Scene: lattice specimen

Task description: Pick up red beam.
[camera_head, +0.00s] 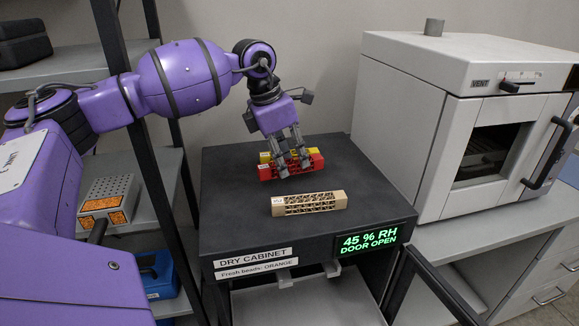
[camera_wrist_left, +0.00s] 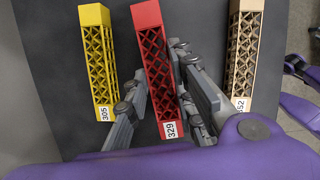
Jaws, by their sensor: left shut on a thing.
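The red lattice beam (camera_head: 316,161) is on or just above the dark top of the dry cabinet; I cannot tell whether it touches. It also shows in the left wrist view (camera_wrist_left: 150,45), with a white label reading 329 at its near end. My left gripper (camera_head: 293,164) points down from above and is shut on the red beam, one finger on each side, as the left wrist view also shows (camera_wrist_left: 160,78). The fingers hide part of its side. My right gripper is not in view.
A yellow beam (camera_head: 265,157), label 305, lies close behind the red one. A tan beam (camera_head: 310,204) lies in front, apart from it. The dry cabinet top (camera_head: 235,225) is otherwise clear. A grey oven (camera_head: 405,120) stands right; a black shelf post (camera_head: 150,130) stands left.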

